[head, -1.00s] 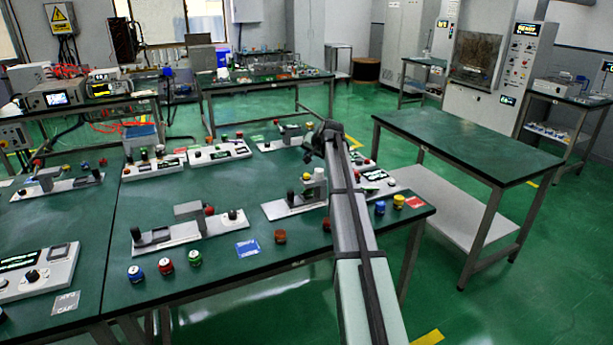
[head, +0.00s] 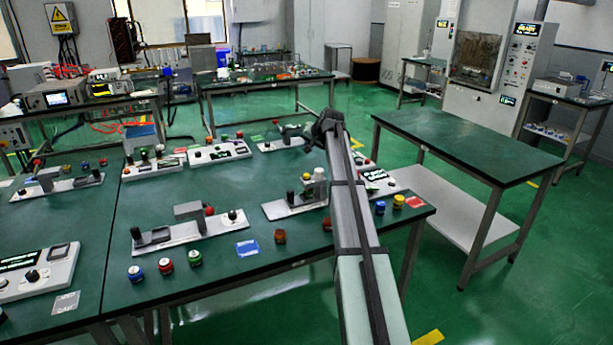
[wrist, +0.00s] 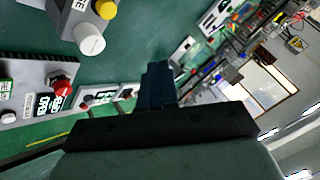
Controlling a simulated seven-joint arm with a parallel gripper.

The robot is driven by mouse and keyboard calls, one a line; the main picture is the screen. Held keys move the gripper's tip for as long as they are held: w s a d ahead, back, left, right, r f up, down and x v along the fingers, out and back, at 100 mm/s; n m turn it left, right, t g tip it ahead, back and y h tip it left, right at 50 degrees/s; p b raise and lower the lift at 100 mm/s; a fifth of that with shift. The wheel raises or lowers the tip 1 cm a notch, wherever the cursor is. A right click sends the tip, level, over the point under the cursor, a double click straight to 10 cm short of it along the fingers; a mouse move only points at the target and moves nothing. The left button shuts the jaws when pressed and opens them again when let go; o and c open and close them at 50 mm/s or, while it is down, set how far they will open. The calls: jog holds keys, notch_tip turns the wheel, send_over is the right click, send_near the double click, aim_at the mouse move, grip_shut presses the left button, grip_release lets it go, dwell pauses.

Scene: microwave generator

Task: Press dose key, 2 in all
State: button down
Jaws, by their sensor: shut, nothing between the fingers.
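My gripper (wrist: 157,85) is shut and empty in the wrist view, its dark fingers together above the green bench. In the head view my arm reaches over the bench and hides the fingertips. In the wrist view, a grey unit with a yellow button (wrist: 106,9) and a white knob (wrist: 90,40) is at upper left of the fingers. A pale panel with a red button (wrist: 60,87) and lit displays is at left. The fingers appear apart from these. I cannot tell which control is the dose key. A white panel (head: 382,185) with a display is partly behind my arm.
The green bench (head: 150,278) carries several white control panels, such as one with a black knob (head: 37,275). Coloured jars, including a red one (head: 166,266) and a blue one (head: 135,273), stand near the front edge. A bare table (head: 465,140) stands at right.

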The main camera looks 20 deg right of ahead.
aim_at(308, 175)
dwell(0.4)
jog(key=shift+f, duration=4.3)
jog(key=shift+f, duration=0.2)
jog(key=shift+f, duration=0.25)
jog(key=shift+f, duration=0.55)
jog(key=shift+r, duration=1)
jog(key=shift+r, duration=0.15)
jog(key=shift+r, duration=2.35)
